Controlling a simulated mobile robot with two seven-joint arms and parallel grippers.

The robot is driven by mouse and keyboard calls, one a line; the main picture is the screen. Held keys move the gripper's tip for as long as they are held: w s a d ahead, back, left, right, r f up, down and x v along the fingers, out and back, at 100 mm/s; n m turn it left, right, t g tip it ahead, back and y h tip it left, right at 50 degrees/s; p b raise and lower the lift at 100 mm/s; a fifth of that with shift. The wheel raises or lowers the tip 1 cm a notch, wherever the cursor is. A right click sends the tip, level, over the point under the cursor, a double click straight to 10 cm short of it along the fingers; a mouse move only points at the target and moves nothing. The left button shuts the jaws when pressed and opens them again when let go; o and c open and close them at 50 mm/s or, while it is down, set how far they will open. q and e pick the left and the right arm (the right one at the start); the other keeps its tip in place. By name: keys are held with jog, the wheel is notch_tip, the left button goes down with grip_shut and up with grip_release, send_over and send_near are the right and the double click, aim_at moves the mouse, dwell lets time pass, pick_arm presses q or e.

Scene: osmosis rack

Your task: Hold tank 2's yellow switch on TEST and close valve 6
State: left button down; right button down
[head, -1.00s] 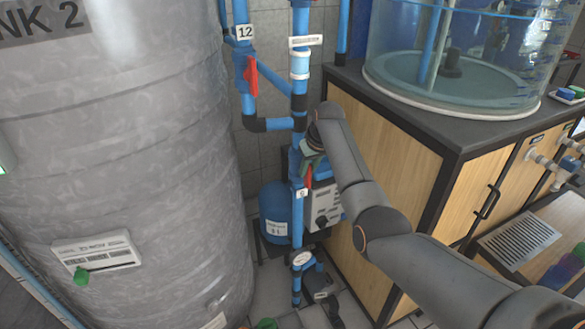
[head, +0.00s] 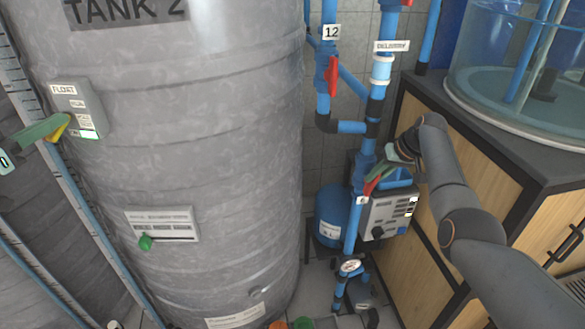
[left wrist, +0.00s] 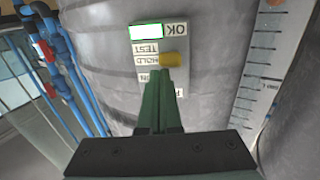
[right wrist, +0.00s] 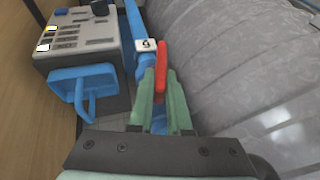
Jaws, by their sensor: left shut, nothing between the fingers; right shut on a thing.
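Tank 2 (head: 215,110) carries a grey float panel (head: 88,98) with a yellow switch (head: 57,133). In the left wrist view the yellow switch (left wrist: 170,58) sits beside the upside-down TEST and HOLD lettering, and a green-lit window shows near OK. My left gripper (head: 62,120) is shut and empty, its tips against or very near the switch; contact is unclear. Valve 6's red handle (head: 373,184) slants off the blue pipe. My right gripper (head: 382,172) is shut on it; the right wrist view shows the handle (right wrist: 161,68) between the green fingers.
A second panel with a green knob (head: 145,242) is lower on the tank. Valve 12's red handle (head: 333,75) is above valve 6. A blue-and-grey pump unit (head: 388,212) stands behind the pipe. A wooden cabinet (head: 480,165) bounds the right.

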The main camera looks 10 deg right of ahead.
jog(key=shift+d+f+y, duration=0.1)
jog(key=shift+d+y, duration=0.05)
jog(key=shift+y, duration=0.35)
jog(key=c, duration=0.9)
grip_release()
jog(key=shift+o, duration=0.2)
jog(key=v, duration=1.2)
